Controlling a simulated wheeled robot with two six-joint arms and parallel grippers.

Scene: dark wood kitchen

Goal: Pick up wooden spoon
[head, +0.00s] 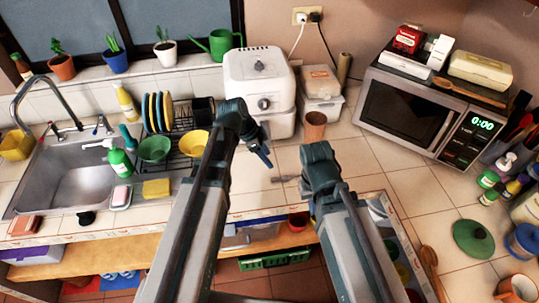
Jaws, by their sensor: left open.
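A wooden spoon (470,92) lies on top of the microwave at the right, in front of a cream box. A second wooden spoon (434,268) lies on the right-hand counter near the bottom of the view. My left gripper (265,158) is open and empty, pointing down over the counter in front of the white air fryer. It is well to the left of both spoons. My right arm reaches up to the counter's front edge, left of the lower spoon.
The microwave (415,115) stands at the back right. A brown cup (315,126) stands by the air fryer (262,85). A green lid (473,239), bottles and a utensil holder crowd the right counter. The sink (80,185) is left. Counter before the microwave is mostly clear.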

